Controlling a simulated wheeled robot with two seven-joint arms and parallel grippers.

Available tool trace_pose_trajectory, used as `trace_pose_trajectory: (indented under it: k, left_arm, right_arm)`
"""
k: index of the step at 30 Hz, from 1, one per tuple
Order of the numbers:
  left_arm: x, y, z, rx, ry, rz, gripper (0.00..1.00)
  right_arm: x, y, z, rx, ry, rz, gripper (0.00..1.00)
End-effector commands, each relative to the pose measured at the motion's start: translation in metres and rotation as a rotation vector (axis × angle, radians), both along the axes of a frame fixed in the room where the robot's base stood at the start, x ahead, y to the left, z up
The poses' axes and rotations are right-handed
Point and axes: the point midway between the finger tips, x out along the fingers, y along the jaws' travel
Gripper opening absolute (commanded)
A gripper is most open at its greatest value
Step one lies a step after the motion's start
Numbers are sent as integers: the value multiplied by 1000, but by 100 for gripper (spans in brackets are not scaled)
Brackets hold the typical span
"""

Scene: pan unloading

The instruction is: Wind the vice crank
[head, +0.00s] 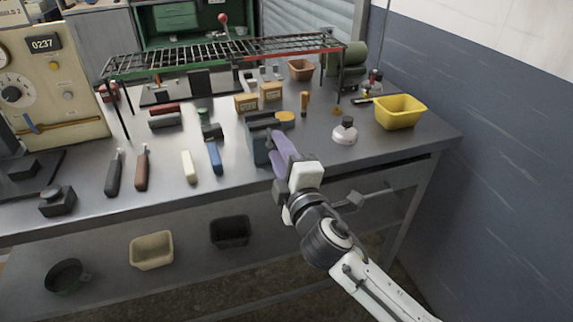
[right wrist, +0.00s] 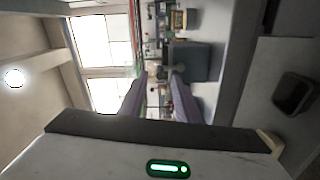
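The vice (head: 262,132) is a blue-grey block-like body near the front edge of the grey workbench. In the right wrist view the vice (right wrist: 200,62) shows ahead, right of centre. A small grey part, which may be its crank (right wrist: 170,70), sticks out from it near the fingertips. My right gripper (head: 278,148) has purple fingers and reaches up to the vice's front, hiding part of it. In the right wrist view its fingers (right wrist: 158,80) stand apart with a gap between them. I cannot tell whether they touch the crank. My left gripper is not in view.
On the workbench (head: 90,205), several handled tools and blocks lie left of the vice. A wire rack (head: 220,54) spans the back. Bins sit on the lower shelf; a wall bounds the right.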

Motion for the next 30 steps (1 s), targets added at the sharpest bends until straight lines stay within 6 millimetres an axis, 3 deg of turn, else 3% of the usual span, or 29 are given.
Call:
trace_pose_trajectory:
  k: [6,12,27,30]
  left_arm:
    - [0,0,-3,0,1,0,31]
    - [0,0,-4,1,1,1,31]
    - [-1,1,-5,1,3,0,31]
    - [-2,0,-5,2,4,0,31]
  right_arm:
    - [-40,-13,-1,1,2,1,30]
    - [-60,-19,-1,0,1,1,30]
    - [-64,-20,0,1,1,1,30]
    - [-65,-22,-9,19,27,-2,30]
